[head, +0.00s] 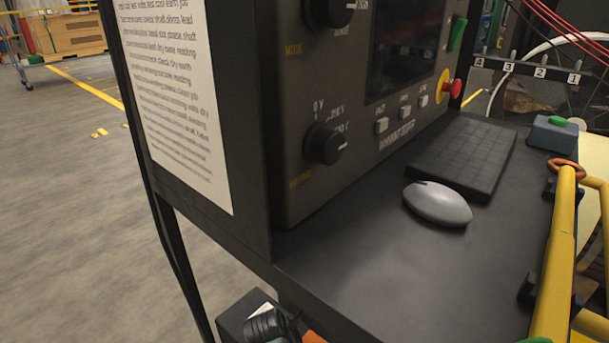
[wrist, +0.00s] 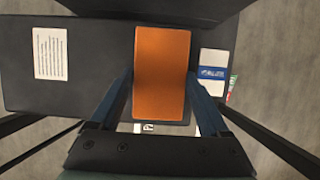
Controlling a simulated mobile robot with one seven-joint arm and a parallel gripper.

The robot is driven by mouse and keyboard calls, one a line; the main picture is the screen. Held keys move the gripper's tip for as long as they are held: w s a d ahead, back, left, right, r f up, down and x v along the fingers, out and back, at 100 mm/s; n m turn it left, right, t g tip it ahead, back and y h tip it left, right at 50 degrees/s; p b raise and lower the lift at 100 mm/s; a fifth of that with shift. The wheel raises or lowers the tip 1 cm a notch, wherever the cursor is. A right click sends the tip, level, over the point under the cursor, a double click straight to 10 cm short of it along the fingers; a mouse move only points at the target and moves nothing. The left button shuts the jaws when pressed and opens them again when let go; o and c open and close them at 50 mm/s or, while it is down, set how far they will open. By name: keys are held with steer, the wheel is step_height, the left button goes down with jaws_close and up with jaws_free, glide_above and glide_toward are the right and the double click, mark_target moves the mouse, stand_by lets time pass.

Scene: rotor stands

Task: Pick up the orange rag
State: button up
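The orange rag (wrist: 161,72) shows in the middle of the wrist view as a flat, folded rectangle on a dark surface. My gripper (wrist: 160,78) is open, with one blue-grey finger along each side of the rag in this view. I cannot tell how far above the rag the fingertips are, or whether they touch it. In the head view my gripper is not clearly seen. A small orange patch (head: 313,338) shows at the bottom edge there; I cannot tell whether it is the rag.
A white printed sheet (wrist: 50,53) lies left of the rag, and a blue-and-white box (wrist: 212,72) right of it. In the head view, a console (head: 290,190) stands beside a keyboard (head: 462,158) and a grey mouse (head: 437,203). Yellow rails (head: 560,255) stand at right.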

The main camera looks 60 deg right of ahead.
steer(key=c, duration=0.8)
steer(key=shift+r, duration=0.1)
step_height(320, 180, up, 10)
steer(key=p, duration=0.5)
steer(key=shift+p, duration=0.4)
